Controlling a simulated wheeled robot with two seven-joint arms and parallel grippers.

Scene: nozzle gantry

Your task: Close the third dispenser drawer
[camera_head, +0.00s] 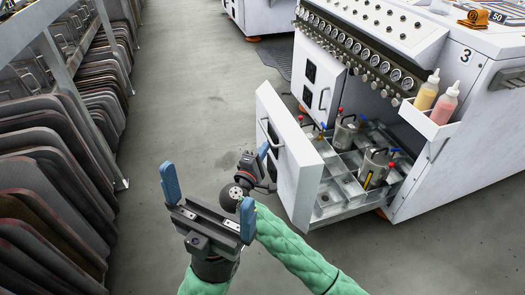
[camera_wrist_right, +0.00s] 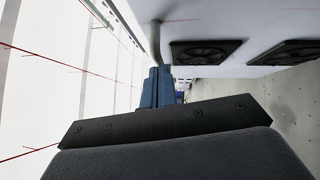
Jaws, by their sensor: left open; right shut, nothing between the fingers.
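A white drawer (camera_head: 298,175) stands pulled out of the white machine (camera_head: 455,160) marked "3". Its tall front has a metal handle (camera_head: 271,132). Inside are compartments with metal canisters (camera_head: 373,168) and coloured knobs. My right gripper (camera_head: 263,151) is at the outer side of the drawer front, close to the handle. In the right wrist view its blue fingers (camera_wrist_right: 157,84) are together and empty, near a grey bar (camera_wrist_right: 155,42) by a white surface; I cannot tell whether they touch. My left gripper (camera_head: 207,200) is open and empty, in front and to the left of the drawer.
Racks of dark panels (camera_head: 50,165) line the left side. Another white closed front with a handle (camera_head: 319,82) is behind the open drawer. Yellow and pink bottles (camera_head: 445,103) stand in a side tray. The grey floor (camera_head: 180,100) between racks and machine is clear.

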